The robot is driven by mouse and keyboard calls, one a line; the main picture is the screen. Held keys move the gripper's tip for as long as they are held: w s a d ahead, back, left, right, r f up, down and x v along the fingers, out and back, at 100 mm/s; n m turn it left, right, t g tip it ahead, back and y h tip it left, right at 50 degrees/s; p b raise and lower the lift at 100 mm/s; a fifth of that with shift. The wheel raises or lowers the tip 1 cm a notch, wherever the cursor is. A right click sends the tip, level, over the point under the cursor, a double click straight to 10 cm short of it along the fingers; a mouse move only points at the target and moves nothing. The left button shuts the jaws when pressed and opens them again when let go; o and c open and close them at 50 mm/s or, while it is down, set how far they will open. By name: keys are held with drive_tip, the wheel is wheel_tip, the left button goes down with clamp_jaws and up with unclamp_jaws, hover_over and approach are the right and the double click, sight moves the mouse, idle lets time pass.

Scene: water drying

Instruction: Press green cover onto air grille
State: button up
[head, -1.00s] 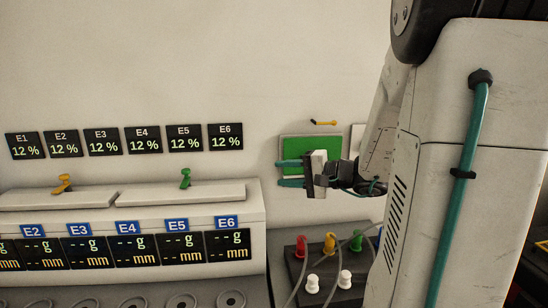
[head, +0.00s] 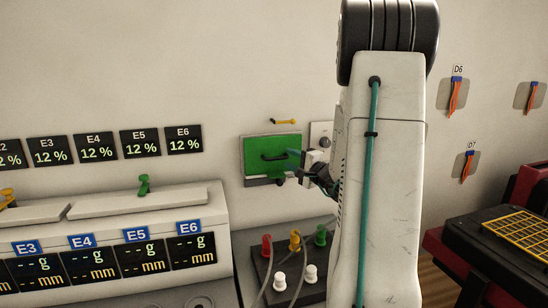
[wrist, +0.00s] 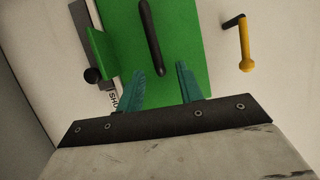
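The green cover (head: 259,145) is a flat rectangular panel with a dark bar handle (head: 274,157), at the wall in the head view. In the wrist view the green cover (wrist: 182,30) fills the middle, with the black bar handle (wrist: 150,35) on its face. My gripper (wrist: 160,68) is open, its two teal fingers apart on either side of the handle's near end. In the head view my gripper (head: 290,160) is at the cover's right part. I cannot tell whether the fingers touch it. I cannot make out an air grille; whatever lies behind the cover is hidden.
A yellow-handled lever (wrist: 245,50) sticks out beside the cover. A green flap with a black knob (wrist: 93,75) is on the other side. Below stands a dark box with coloured knobs (head: 295,243) and cables. A white bench with displays (head: 110,240) is at left.

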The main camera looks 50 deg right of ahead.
sight(282, 143)
drive_tip(key=shift+w+r, duration=0.1)
drive_tip(key=shift+w, duration=0.45)
clamp_jaws()
drive_tip(key=shift+r, duration=0.1)
drive_tip(key=shift+r, duration=0.2)
drive_tip(key=r, duration=0.3)
drive_tip(key=shift+s+r, duration=0.1)
drive_tip(key=shift+s, duration=0.1)
drive_tip(key=s+a+r, duration=0.1)
drive_tip(key=s+a, duration=0.8)
drive_tip(key=s, duration=0.4)
drive_tip(key=shift+r, duration=0.1)
drive_tip(key=shift+w+d+f, duration=0.65)
drive_tip(key=shift+w+f, duration=0.05)
drive_tip(key=shift+f, duration=0.25)
drive_tip(key=shift+w+d+f, duration=0.65)
drive_tip(key=shift+w+f, duration=0.05)
drive_tip(key=shift+f, duration=0.2)
